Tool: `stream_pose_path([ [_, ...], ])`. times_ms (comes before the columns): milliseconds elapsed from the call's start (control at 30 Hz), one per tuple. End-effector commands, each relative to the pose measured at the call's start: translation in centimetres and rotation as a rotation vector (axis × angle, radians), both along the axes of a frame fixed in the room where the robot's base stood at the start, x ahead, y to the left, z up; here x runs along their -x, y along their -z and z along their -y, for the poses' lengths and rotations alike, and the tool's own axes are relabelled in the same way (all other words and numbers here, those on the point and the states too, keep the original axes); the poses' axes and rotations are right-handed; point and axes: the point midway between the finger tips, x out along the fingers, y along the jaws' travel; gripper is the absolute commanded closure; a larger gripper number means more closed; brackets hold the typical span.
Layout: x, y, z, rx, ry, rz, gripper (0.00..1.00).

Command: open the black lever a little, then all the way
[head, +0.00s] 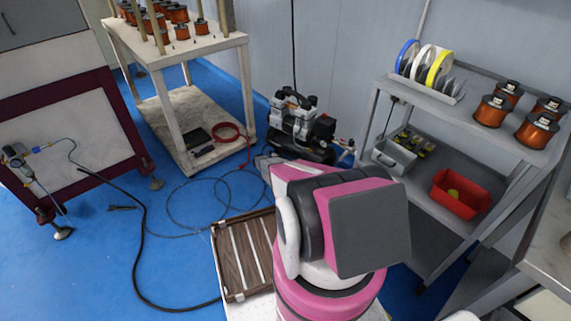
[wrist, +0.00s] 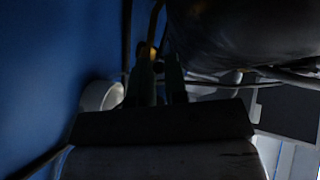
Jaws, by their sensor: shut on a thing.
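In the wrist view my gripper (wrist: 159,72) reaches in beside a dark rounded tank. Its two fingers are close together and shut on a small dark thing, which I take to be the black lever; its outline and angle are too dark to make out. A brass-coloured piece (wrist: 152,50) and a thin upright pipe show just past the fingertips. In the head view the air compressor (head: 297,120) stands on the floor beyond my pink and black arm. My arm hides the gripper's fingertips and the lever there.
A white cart (head: 183,50) with copper coils stands to the left of the compressor. A grey shelf (head: 440,100) with reels, coils and a red bin (head: 461,194) is on the right. A slatted wooden crate (head: 243,255) is near my arm. Hoses lie across the blue floor.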

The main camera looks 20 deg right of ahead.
Motion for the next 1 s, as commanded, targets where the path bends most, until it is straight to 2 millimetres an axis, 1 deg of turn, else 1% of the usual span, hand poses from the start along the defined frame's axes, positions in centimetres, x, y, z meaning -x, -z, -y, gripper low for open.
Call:
stream_pose_path([
  [33,0.65,-0.23,-0.26,-0.002,-0.052,-0.001,1.0],
  [100,0.97,-0.28,-0.45,0.0,-0.131,-0.002,1.0],
  [333,1.58,-0.16,-0.77,-0.001,-0.334,-0.001,1.0],
  [500,1.55,-0.06,-0.85,0.0,-0.382,0.0,1.0],
  [767,1.49,-0.03,-0.86,0.0,-0.383,-0.001,1.0],
  [800,1.49,-0.02,-0.86,0.0,-0.383,-0.001,0.77],
  [833,1.5,-0.02,-0.86,0.0,-0.383,-0.001,0.67],
  [867,1.5,-0.02,-0.86,0.0,-0.383,-0.001,0.61],
  [1000,1.5,-0.01,-0.84,0.0,-0.382,0.0,0.61],
])
